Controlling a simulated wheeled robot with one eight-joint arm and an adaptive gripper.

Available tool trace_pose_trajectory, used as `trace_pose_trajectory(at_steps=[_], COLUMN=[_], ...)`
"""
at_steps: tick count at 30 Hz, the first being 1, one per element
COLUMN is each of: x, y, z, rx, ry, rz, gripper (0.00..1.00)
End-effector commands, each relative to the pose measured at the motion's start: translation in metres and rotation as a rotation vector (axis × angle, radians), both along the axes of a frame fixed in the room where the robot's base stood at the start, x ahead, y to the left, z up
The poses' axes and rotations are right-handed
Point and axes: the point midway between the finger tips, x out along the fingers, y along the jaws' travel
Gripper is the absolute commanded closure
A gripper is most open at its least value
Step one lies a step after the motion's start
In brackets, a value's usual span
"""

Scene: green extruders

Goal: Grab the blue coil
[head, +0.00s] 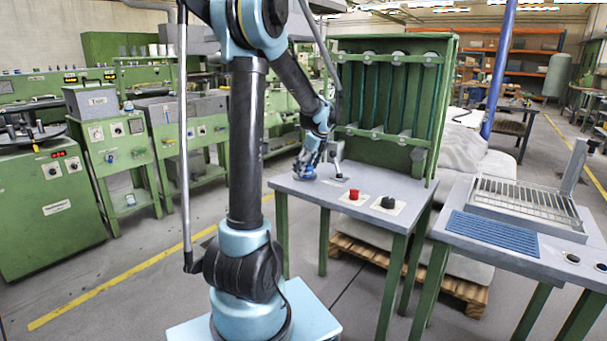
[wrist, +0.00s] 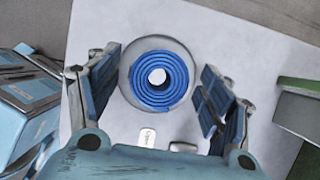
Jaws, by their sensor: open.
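The blue coil (wrist: 157,96) is a flat spiral with a pale round centre. It sits on a grey round plate on the light grey table top (wrist: 205,45). My gripper (wrist: 160,92) is open over the coil, with one blue-padded finger on each side and clear gaps between fingers and coil. In the head view my gripper (head: 309,163) points down low over the left part of the table (head: 345,213). A blue patch shows under it there, but I cannot clearly separate coil from fingers.
A red button (head: 354,195) and a black knob (head: 388,203) stand on the table's front part. A tall green frame with vertical rods (head: 392,95) rises behind. A second table with a wire rack (head: 525,199) and blue mat (head: 492,234) stands at right.

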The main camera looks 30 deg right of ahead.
Motion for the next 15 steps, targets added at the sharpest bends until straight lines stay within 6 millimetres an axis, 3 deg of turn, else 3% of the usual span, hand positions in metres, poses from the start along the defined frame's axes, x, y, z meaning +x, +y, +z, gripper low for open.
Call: trace_pose_trajectory(at_steps=[11,15], x=[0.0034,0.0034], y=[0.002,0.002], z=[-0.0095,-0.0094], rx=[0.0,0.0], ry=[0.0,0.0], rz=[0.0,0.0], gripper=[0.27,0.59])
